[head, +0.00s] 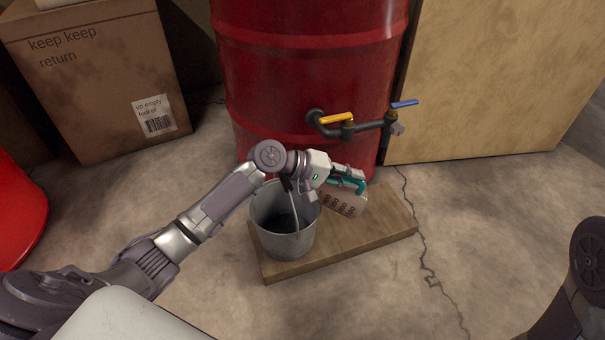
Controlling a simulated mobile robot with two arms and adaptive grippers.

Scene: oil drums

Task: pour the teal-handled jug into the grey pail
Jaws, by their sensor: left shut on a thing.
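The jug (343,201) has a teal handle and a pale body with dark markings. It is tilted, just right of the grey pail and over the wooden board. My left gripper (346,178) is shut on the jug's teal handle. The grey pail (287,243) stands upright on the board, with my left wrist above its rim. Part of the pail's opening is hidden by my wrist, and I cannot see any liquid stream. My right gripper is out of view; only part of my right arm shows at the lower right edge.
The wooden board (378,230) lies on the concrete floor. Behind it stands a red drum (310,80) with a pipe and yellow (337,118) and blue (404,103) valve levers. A cardboard box (95,85) is at left, a plywood panel (490,80) at right. The front floor is clear.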

